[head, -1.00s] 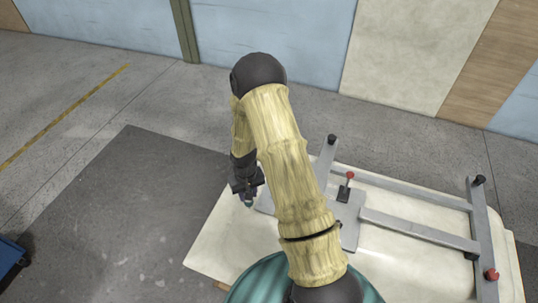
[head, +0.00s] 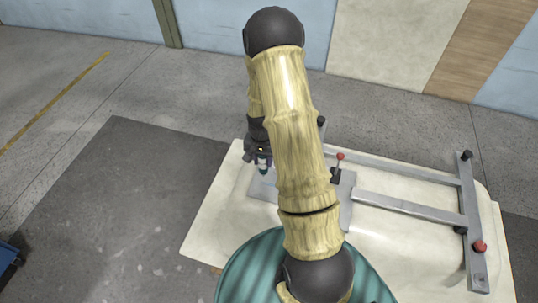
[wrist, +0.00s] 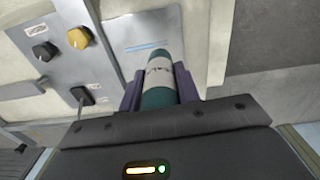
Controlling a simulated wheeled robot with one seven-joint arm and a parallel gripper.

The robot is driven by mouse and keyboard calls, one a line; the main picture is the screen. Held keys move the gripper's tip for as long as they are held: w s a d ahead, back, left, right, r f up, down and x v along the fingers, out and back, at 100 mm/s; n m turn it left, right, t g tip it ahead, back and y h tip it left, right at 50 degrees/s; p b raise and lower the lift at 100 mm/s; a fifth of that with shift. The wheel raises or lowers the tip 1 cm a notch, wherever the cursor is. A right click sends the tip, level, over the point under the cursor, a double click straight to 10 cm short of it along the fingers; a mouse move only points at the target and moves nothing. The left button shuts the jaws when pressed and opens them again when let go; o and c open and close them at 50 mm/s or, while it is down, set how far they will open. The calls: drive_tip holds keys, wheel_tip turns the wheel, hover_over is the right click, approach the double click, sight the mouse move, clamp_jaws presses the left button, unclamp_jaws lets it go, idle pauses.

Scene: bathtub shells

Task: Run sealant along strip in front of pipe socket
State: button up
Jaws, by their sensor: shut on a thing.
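My gripper (head: 262,158) is shut on a sealant tube, teal with a pale label band, best seen in the wrist view (wrist: 160,75). In the head view the tube's tip (head: 263,169) points down over the left part of a grey metal plate on the pale shell (head: 215,215). In the wrist view a thin blue strip (wrist: 147,47) lies on a grey metal panel (wrist: 125,25), left of the tube. I cannot tell whether the tip touches anything. I cannot make out a pipe socket; my arm covers part of the plate.
A grey clamp frame (head: 410,205) with black and red knobs spans the shell's right side. A red-topped lever (head: 338,168) stands beside my arm. The wrist view shows a black knob (wrist: 44,50) and a yellow knob (wrist: 79,38).

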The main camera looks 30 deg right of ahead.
drive_tip(key=shift+s+d+r+m, duration=0.2)
drive_tip(key=shift+d+r+m, duration=0.15)
drive_tip(key=shift+d+m, duration=0.2)
drive_tip(key=shift+s+d+r+m, duration=0.2)
drive_tip(key=shift+d+r+m, duration=0.15)
drive_tip(key=shift+d+m, duration=0.15)
drive_tip(key=shift+f, duration=0.1)
